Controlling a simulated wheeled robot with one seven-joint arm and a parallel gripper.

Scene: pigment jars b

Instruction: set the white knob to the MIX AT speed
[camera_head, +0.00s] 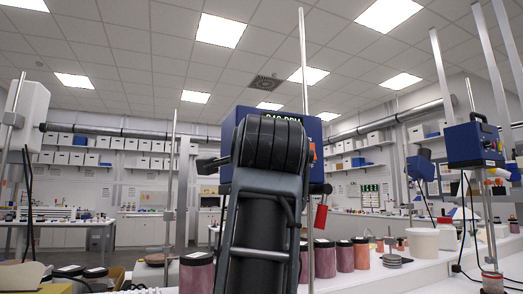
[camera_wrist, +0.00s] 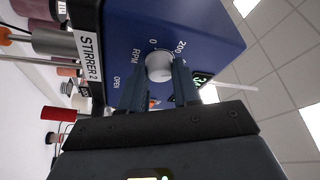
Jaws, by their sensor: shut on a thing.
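The white knob (camera_wrist: 159,67) sits on the blue face of the stirrer box (camera_wrist: 205,38), labelled STIRRER 2, in the wrist view. My gripper (camera_wrist: 159,79) is shut on the knob, one dark blue finger on each side. The marks 0, 200, RPM and OPEN show around it; the knob's pointer cannot be made out. A small display with green digits (camera_wrist: 203,80) is partly hidden by a finger. In the head view the stirrer box (camera_head: 226,122) stands behind my arm, which hides the knob and gripper; text on its top edge is mostly covered.
Jars of reddish pigment (camera_head: 325,258) stand on the white bench around my arm. Another blue stirrer (camera_head: 474,143) hangs on a stand at right. Metal rods (camera_head: 171,185) rise nearby. A red tag-like piece (camera_head: 321,217) hangs below the stirrer box.

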